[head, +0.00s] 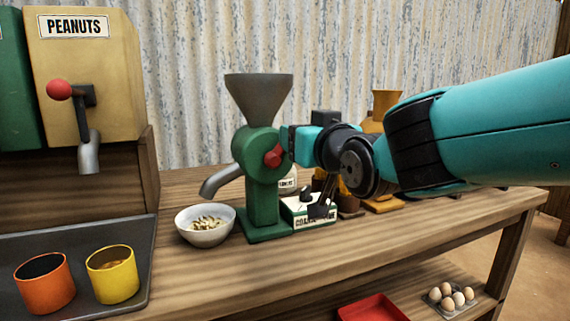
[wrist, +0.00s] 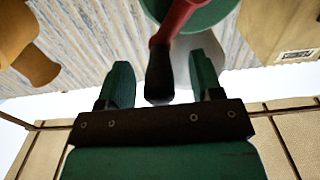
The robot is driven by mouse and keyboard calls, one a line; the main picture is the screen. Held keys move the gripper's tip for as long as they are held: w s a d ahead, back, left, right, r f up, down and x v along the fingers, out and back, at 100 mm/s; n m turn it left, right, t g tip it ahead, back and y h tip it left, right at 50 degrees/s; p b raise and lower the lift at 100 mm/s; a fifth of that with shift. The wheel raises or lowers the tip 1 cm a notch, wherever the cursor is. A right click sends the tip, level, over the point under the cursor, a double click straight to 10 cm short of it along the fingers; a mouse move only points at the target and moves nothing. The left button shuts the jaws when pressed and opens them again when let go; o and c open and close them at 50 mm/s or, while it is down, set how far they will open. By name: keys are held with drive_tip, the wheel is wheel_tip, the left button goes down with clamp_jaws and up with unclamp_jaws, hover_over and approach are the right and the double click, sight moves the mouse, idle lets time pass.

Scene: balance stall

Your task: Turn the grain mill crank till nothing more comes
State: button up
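The green grain mill (head: 262,190) stands on the wooden counter with a grey hopper (head: 258,95) on top. Its grey spout (head: 221,181) points down left over a white bowl (head: 206,235), which holds pale flaky pieces. The crank's red hub (head: 273,156) faces my gripper (head: 286,144), whose fingers are partly hidden by my arm in the head view. In the wrist view the red crank arm (wrist: 178,18) ends in a black handle (wrist: 160,75). The handle lies between the two green fingers of my gripper (wrist: 161,82), with a gap on each side.
A box with a "COARSE" label (head: 310,214) stands right beside the mill. A peanut dispenser (head: 88,75) is at left, above a tray with orange (head: 45,283) and yellow (head: 113,274) cups. Eggs (head: 452,297) and a red tray (head: 372,307) lie on a lower shelf.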

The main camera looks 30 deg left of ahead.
drive_tip(key=shift+s+d+f+b, duration=0.15)
drive_tip(key=shift+s+d+b, duration=0.25)
drive_tip(key=shift+b, duration=0.15)
drive_tip(key=b+v, duration=0.3)
drive_tip(key=v, duration=0.4)
drive_tip(key=shift+b, duration=0.4)
